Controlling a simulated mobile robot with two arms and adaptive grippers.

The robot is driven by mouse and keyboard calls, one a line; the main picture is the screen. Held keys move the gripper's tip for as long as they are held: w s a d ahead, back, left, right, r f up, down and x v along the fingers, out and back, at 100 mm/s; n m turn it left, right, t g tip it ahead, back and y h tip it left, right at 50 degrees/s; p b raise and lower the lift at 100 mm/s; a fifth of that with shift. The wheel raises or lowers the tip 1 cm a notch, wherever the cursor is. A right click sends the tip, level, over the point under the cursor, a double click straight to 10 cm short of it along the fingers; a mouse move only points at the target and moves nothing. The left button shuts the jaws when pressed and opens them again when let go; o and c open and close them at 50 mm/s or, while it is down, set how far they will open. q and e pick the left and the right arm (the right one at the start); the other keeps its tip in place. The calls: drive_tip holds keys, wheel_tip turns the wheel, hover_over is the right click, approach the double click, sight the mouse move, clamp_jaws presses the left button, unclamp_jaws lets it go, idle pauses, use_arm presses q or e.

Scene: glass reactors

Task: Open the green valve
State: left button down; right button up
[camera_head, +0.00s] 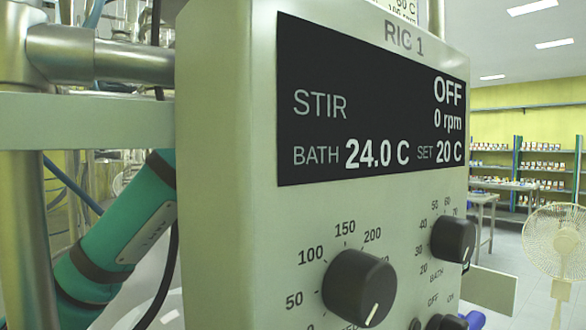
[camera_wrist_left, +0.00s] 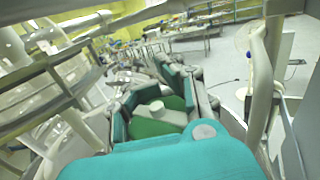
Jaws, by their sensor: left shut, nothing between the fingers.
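In the left wrist view my left gripper (camera_wrist_left: 174,76) is teal and grey, and its fingers are shut with nothing held. A darker green piece (camera_wrist_left: 150,128) with a pale raised hub shows among the gripper parts. I cannot tell whether it is the green valve or part of the gripper, nor whether anything touches it. I make out no green valve in the head view, where the control box covers much of the picture. My teal arm link shows behind the box at the left, with its gripper out of sight. My right gripper is in neither view.
The RIG 1 control box (camera_head: 225,200) stands very close, its display (camera_head: 372,108) reading STIR OFF. Dark knobs (camera_head: 358,288) sit below. Metal posts and a crossbar (camera_head: 85,120) stand at the left. A fan (camera_head: 556,240) and shelves (camera_head: 535,165) stand farther right.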

use_arm(q)
drive_tip(key=shift+w+f+n+y+b, duration=0.1)
drive_tip(key=shift+f+n+y+b, duration=0.2)
drive_tip(key=shift+n+y+b, duration=0.3)
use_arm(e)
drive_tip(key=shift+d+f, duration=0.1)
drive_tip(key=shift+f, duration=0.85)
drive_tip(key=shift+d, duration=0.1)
use_arm(q)
drive_tip(key=c, duration=2.1)
unclamp_jaws()
drive_tip(key=o, duration=0.7)
drive_tip(key=shift+s+a+r+t, duration=0.15)
drive_tip(key=shift+s+a+t, duration=0.05)
drive_tip(key=shift+a+t, duration=0.1)
drive_tip(key=o, duration=0.4)
drive_tip(key=shift+d+r, duration=0.1)
drive_tip(key=shift+d, duration=0.05)
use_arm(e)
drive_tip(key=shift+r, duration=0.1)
